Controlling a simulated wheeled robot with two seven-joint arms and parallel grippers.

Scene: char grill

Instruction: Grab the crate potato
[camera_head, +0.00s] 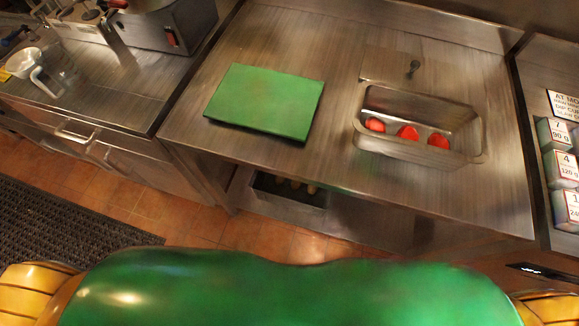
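A dark crate (318,199) sits on the low shelf under the front edge of the steel counter. Several small pale brown potatoes (295,184) show in it, partly hidden by the counter edge above. Neither of my grippers is in view. Only yellow parts of my own arms show at the bottom left and bottom right corners, well apart from the crate.
The steel counter (220,150) holds a green cutting board (265,101) and a metal pan (402,147) with 3 red pieces. A side counter with a white-handled container (25,63) is left; labelled boxes (562,168) are right. Tiled floor (250,238) lies open before the shelf.

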